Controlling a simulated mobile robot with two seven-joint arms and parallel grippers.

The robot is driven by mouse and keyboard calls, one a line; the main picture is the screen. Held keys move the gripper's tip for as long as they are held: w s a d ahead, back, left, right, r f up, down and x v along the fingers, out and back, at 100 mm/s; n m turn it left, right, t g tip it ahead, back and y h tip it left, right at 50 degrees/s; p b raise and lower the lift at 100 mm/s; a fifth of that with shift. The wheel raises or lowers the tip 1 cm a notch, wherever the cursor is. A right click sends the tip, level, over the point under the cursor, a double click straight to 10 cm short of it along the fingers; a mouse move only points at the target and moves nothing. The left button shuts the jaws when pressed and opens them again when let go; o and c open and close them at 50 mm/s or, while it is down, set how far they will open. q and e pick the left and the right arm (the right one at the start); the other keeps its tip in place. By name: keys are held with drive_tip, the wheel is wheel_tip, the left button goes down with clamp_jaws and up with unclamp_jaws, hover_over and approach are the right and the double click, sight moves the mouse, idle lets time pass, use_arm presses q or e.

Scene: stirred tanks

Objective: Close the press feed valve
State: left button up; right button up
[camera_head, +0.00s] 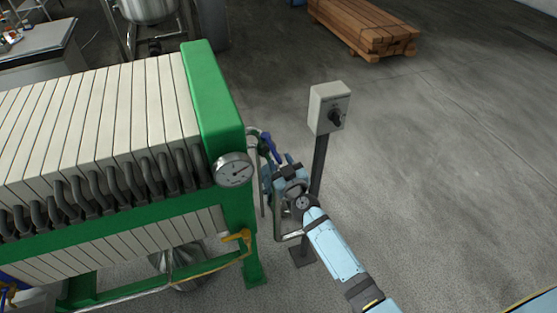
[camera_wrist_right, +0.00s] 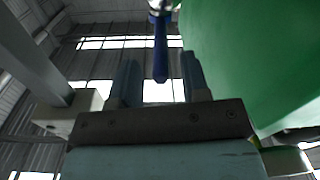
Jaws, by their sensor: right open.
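The press feed valve's blue lever (camera_head: 269,149) sits on the pipework beside the right end of the green filter press. In the right wrist view the blue lever (camera_wrist_right: 160,52) hangs down from a metal valve stem, with its lower end between my two finger tips. My right gripper (camera_head: 279,165) is open just below and beside the lever; in its wrist view the fingers (camera_wrist_right: 161,82) stand on either side of the lever with gaps showing. Contact cannot be told. The valve body is partly hidden by my gripper. My left gripper is not in view.
The green press frame (camera_head: 212,100) with a pressure gauge (camera_head: 233,170) stands close left of my gripper. A grey control box (camera_head: 329,107) on a post (camera_head: 319,160) stands close right. Floor to the right is clear up to stacked timber (camera_head: 362,25).

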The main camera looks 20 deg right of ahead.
drive_tip(key=shift+w, duration=0.9)
clamp_jaws()
use_arm(q)
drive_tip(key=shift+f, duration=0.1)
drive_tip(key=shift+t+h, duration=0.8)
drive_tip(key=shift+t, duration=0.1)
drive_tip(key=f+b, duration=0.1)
drive_tip(key=b, duration=0.5)
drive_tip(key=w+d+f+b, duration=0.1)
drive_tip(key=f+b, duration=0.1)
drive_tip(key=b, duration=0.4)
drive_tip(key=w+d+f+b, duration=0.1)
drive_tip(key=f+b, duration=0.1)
drive_tip(key=b, duration=0.4)
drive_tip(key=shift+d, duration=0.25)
use_arm(e)
drive_tip(key=d+n+g+y, duration=0.1)
drive_tip(key=n+y, duration=0.1)
drive_tip(key=y, duration=0.1)
drive_tip(key=w+d+n+g+y, duration=0.1)
drive_tip(key=d+n+y, duration=0.1)
drive_tip(key=y, duration=0.1)
drive_tip(key=d+n+g+y, duration=0.1)
drive_tip(key=d+n+y, duration=0.1)
drive_tip(key=shift+w+y, duration=0.35)
drive_tip(key=shift+y, duration=0.05)
